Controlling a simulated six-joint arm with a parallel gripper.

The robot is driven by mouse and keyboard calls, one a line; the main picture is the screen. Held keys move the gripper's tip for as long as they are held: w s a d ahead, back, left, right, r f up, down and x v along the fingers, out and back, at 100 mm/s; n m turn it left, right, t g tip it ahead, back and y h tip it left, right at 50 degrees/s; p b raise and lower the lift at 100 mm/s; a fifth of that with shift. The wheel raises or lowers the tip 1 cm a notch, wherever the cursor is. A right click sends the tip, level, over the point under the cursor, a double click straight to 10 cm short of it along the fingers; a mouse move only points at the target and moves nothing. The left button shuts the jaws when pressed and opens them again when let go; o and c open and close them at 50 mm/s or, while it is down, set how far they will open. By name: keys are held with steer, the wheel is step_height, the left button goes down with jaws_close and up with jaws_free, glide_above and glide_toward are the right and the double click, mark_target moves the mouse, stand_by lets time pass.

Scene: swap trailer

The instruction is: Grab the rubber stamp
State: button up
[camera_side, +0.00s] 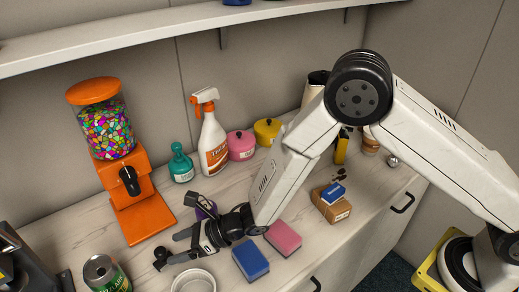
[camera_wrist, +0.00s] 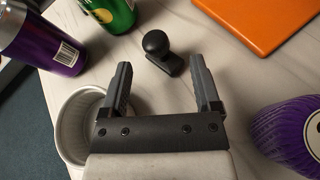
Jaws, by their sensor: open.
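A black rubber stamp with a round knob handle (camera_wrist: 156,44) stands on the counter in the wrist view, just beyond and between my open fingertips. In the side view the small black stamp (camera_side: 160,254) shows just left of my gripper's fingertips. My gripper (camera_wrist: 161,66) is open and empty, one finger on each side of the line to the stamp. In the side view my gripper (camera_side: 180,247) is low over the counter and points left. The stamp's base is partly visible, and nothing touches the stamp as far as I can tell.
A white cup (camera_wrist: 76,122) stands close beside my left finger. A green can (camera_wrist: 112,12) and a purple can (camera_wrist: 42,38) are beyond it. A purple object (camera_wrist: 292,135) is at right. The gumball machine's orange base (camera_side: 146,218) is behind; a blue sponge (camera_side: 250,260) is at right.

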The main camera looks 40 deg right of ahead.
mark_target(157, 261)
steer(key=shift+w+a+f, duration=0.25)
steer(key=shift+w+a, duration=0.05)
steer(key=shift+a, duration=0.25)
steer(key=shift+x, duration=2.6)
steer(key=shift+s+a+r, duration=0.1)
jaws_close()
